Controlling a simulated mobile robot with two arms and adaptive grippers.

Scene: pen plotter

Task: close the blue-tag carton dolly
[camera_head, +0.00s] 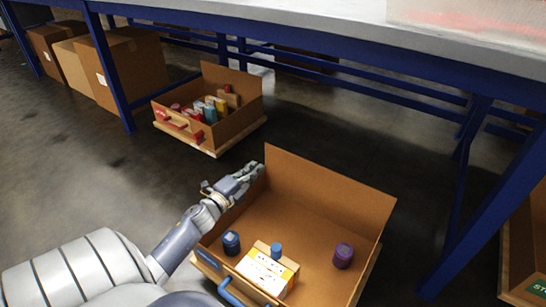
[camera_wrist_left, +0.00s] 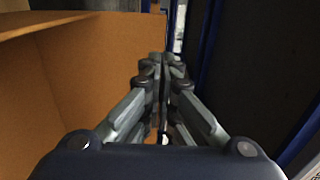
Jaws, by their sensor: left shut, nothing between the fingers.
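The blue-tag carton dolly (camera_head: 330,198) is an open brown carton on a wooden base in the lower middle of the head view. It has a blue handle (camera_head: 228,292) at its front and a tall back panel, and stands out on the floor in front of the table. My left gripper (camera_head: 246,173) is shut and empty at the carton's far left corner, by the left end of the back panel; I cannot tell whether it touches. In the left wrist view, the closed fingers (camera_wrist_left: 163,62) point ahead beside a brown carton wall (camera_wrist_left: 95,85). My right gripper is not in view.
The carton holds a yellow-white box (camera_head: 267,268), blue-topped items and a purple jar (camera_head: 343,256). A red-handled carton dolly (camera_head: 235,125) stands farther back. A green-tag carton (camera_head: 530,285) is at right. A blue-legged table (camera_head: 112,65) spans the back. Floor at left is clear.

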